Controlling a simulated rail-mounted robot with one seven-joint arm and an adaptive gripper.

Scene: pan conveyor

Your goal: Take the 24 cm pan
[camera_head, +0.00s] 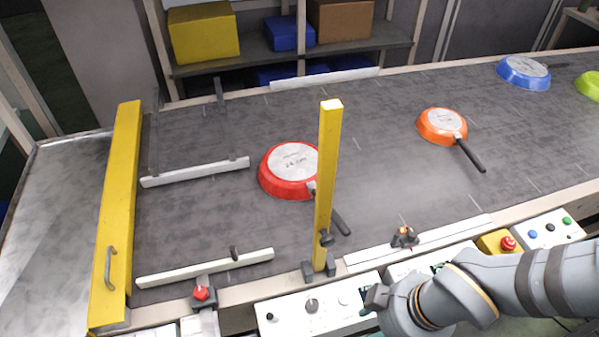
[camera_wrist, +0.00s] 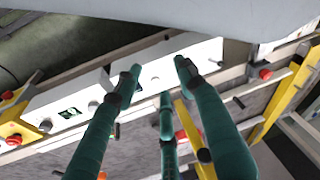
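A red pan (camera_head: 288,170) lies upside down on the dark conveyor, left of centre in the head view. Its pale base carries a marking that looks like "24 cm". Its black handle points toward the front right and passes behind a yellow post. In the wrist view, my gripper (camera_wrist: 158,67) has its green fingers spread apart with nothing between them. It is over the control panel at the conveyor's front edge, away from the pan. In the head view, the fingers are mostly out of sight at the bottom edge.
An orange pan (camera_head: 442,126), a blue pan (camera_head: 523,73) and a partly cut-off green pan (camera_head: 589,86) lie farther right on the conveyor. The yellow post (camera_head: 327,190) stands upright in front of the red pan. A yellow barrier (camera_head: 117,210) crosses the left end. White rails (camera_head: 195,172) lie nearby.

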